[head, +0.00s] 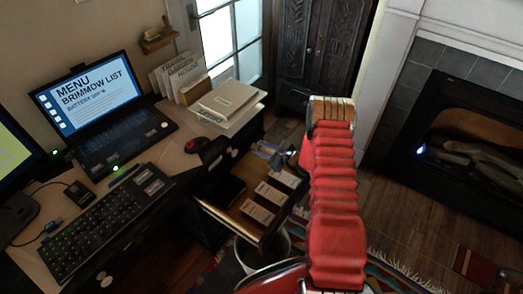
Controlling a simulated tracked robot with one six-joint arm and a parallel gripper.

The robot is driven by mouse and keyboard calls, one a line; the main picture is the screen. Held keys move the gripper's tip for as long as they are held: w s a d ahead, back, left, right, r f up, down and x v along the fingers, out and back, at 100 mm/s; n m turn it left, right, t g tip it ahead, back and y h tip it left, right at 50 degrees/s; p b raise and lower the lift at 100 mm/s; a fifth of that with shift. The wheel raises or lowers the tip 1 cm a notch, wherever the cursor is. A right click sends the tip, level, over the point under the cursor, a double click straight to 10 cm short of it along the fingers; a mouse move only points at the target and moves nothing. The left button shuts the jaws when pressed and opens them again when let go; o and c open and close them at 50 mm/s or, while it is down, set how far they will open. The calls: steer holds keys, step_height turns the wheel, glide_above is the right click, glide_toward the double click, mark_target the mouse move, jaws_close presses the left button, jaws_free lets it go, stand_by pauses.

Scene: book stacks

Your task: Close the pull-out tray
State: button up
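The pull-out tray (229,222) is drawn out from under the right end of the desk. It holds a dark flat item (225,190) and several pale labelled boxes (258,213). My red sleeved arm rises in front of the tray's right side and hides part of it. A small grey part, seemingly my gripper (268,152), shows left of the arm, over the far end of the tray. It is partly hidden, and I cannot tell whether it touches the tray or how its fingers stand.
A bin (246,255) stands below the tray. A fireplace (465,150) is at right, with wooden floor (410,205) before it.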

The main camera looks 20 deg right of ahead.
mark_target(257, 147)
jaws_close()
steer(key=shift+w+a, duration=0.6)
steer(key=shift+w, duration=0.3)
steer(key=shift+w+a, duration=0.6)
steer(key=shift+w, duration=0.25)
steer(key=o, duration=0.6)
jaws_free()
steer(key=shift+c, duration=0.2)
steer(key=v, duration=1.3)
steer(key=shift+s+d, duration=0.2)
steer(key=shift+s, duration=0.1)
